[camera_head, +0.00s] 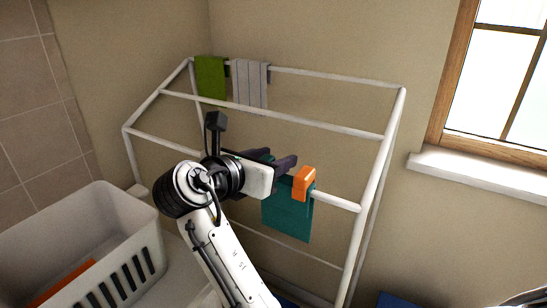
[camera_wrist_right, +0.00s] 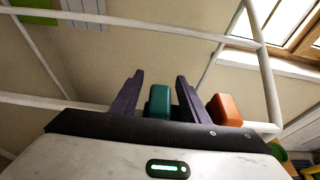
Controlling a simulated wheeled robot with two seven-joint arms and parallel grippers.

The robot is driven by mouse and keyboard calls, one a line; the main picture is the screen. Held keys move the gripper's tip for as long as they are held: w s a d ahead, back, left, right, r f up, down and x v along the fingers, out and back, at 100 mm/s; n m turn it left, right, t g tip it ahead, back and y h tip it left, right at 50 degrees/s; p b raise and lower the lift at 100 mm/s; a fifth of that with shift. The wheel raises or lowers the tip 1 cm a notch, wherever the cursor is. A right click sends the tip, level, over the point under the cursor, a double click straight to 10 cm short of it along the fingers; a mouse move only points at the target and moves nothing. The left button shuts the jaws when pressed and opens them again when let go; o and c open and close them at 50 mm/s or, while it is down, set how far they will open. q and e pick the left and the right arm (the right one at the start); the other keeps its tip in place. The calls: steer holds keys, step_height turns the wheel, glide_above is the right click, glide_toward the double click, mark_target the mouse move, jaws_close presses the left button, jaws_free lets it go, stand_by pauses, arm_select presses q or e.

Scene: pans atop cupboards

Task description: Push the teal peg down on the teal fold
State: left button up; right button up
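The teal fold (camera_head: 288,220) is a cloth hanging over the front rail of a white drying rack. Its upper left part is behind my right gripper (camera_head: 276,160). The teal peg (camera_wrist_right: 160,103) shows in the right wrist view between the two dark fingers (camera_wrist_right: 158,78). It sits nearer the right finger, with a clear gap to the left one. The fingers are apart and I see no grip on the peg. In the head view the gripper largely hides the peg, so I cannot tell how far down it sits. My left gripper is not in view.
An orange peg (camera_head: 304,184) sits on the fold's right end, just right of my gripper; it also shows in the wrist view (camera_wrist_right: 226,109). Green (camera_head: 210,78) and grey striped (camera_head: 250,84) cloths hang on the back rail. A white basket (camera_head: 80,235) stands front left.

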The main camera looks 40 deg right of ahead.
steer(key=shift+r, duration=0.15)
step_height(320, 180, up, 10)
stand_by(0.5)
stand_by(0.3)
